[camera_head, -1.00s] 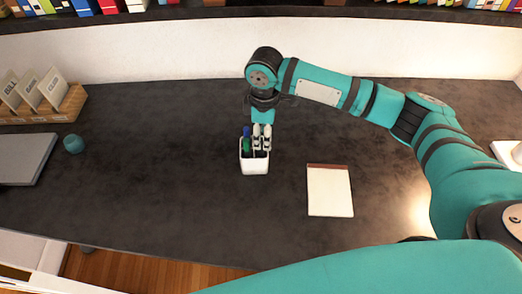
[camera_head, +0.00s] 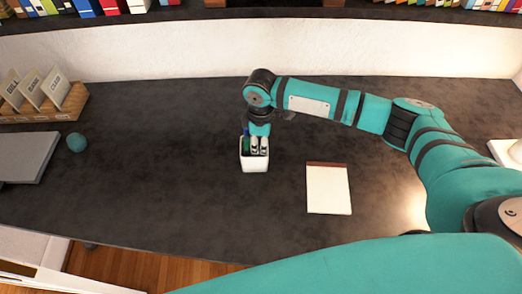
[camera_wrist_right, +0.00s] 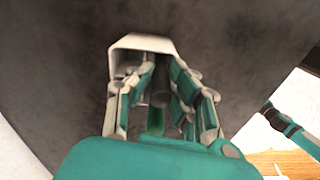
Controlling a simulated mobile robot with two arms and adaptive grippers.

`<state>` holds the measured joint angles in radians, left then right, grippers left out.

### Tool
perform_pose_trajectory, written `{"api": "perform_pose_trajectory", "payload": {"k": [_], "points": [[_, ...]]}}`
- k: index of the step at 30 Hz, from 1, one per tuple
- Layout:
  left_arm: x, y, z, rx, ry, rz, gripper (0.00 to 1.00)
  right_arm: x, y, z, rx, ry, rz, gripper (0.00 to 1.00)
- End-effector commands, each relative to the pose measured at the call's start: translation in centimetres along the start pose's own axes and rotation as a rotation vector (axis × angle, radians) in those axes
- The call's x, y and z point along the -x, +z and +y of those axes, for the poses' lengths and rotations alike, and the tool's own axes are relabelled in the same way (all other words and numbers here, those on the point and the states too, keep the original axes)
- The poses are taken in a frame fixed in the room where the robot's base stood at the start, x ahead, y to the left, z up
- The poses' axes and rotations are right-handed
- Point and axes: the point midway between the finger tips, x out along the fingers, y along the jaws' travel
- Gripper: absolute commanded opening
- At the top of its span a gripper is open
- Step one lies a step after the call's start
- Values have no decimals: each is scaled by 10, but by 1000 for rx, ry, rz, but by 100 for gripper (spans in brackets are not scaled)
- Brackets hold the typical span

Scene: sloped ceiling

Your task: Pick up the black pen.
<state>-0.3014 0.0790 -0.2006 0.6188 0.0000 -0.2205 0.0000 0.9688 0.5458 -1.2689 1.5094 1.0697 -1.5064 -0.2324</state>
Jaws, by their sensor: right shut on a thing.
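A white pen holder (camera_head: 255,163) stands upright on the dark desk, left of the notepad. A blue and green pen (camera_head: 246,142) stands in its left part. My right gripper (camera_head: 259,146) points down at the holder's opening, its grey and teal fingers close together. In the right wrist view the fingers (camera_wrist_right: 161,95) reach to the holder (camera_wrist_right: 143,43) with a dark, pen-like thing (camera_wrist_right: 160,96) between them, which I take to be the black pen. It is mostly hidden by the fingers. A green pen (camera_wrist_right: 155,121) shows below it. My left gripper is not in view.
A notepad (camera_head: 329,190) lies right of the holder. A teal ball-like object (camera_head: 77,142), a grey flat slab (camera_head: 25,157) and a wooden card rack (camera_head: 62,103) are at the left. The desk around the holder is clear.

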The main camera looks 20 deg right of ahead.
Motion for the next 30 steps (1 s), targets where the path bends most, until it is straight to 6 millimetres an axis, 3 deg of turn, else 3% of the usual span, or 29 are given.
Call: {"api": "perform_pose_trajectory", "payload": {"k": [11, 24, 30], "points": [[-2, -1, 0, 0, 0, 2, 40, 6, 0, 1, 0, 1, 2, 1], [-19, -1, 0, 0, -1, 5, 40, 84, -1, 1, -1, 3, 3, 1], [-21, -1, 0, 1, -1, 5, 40, 100, 0, 0, 0, 0, 0, 1]]}}
